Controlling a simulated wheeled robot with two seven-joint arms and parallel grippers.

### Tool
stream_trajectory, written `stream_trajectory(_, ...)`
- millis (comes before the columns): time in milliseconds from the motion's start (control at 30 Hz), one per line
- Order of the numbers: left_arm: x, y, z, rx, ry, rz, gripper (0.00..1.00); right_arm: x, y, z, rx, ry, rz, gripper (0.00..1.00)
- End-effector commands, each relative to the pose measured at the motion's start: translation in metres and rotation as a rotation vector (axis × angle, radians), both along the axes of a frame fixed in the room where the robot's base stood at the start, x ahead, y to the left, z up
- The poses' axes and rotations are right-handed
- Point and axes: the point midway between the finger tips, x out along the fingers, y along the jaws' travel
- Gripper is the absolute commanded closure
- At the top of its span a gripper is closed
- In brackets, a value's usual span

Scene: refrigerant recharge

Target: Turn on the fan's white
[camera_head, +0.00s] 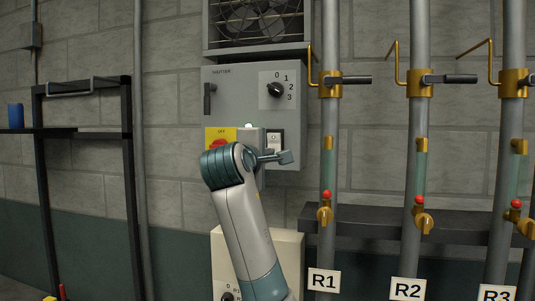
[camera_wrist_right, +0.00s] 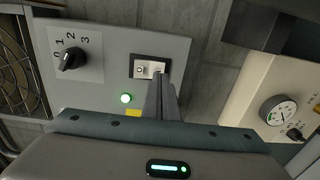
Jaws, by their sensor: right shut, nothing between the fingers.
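The fan's white rocker switch (camera_head: 275,141) sits in a black frame on the right side of the grey control box (camera_head: 236,92). In the right wrist view the same white switch (camera_wrist_right: 141,70) shows at the upper middle, its lower right part covered by my fingers. My right gripper (camera_head: 287,157) is shut and empty, just in front of the switch's lower edge. Its fingertips (camera_wrist_right: 161,79) overlap the switch in the wrist view; I cannot tell whether they touch it. The fan (camera_head: 256,20) is behind a grille above the box. My left gripper is not in view.
A black rotary knob (camera_head: 275,89) numbered 0 to 3 and a shutter handle (camera_head: 208,98) are on the box. A green lamp (camera_wrist_right: 126,98) glows near the switch. Pipes with brass valves (camera_head: 330,84) stand right. A beige unit (camera_head: 290,255) stands below.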

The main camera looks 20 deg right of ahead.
Motion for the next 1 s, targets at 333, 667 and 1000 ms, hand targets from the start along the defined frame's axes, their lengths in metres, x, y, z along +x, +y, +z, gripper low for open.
stream_trajectory(333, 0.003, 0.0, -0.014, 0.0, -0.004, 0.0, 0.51, -0.014, 0.011, -0.005, 0.001, -0.003, 0.002, 1.0)
stream_trajectory(667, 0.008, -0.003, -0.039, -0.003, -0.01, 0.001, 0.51, -0.044, 0.031, -0.013, 0.001, -0.003, 0.003, 1.0)
stream_trajectory(1000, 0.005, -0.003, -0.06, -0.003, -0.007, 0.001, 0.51, -0.077, 0.053, -0.015, 0.001, -0.002, 0.001, 1.0)
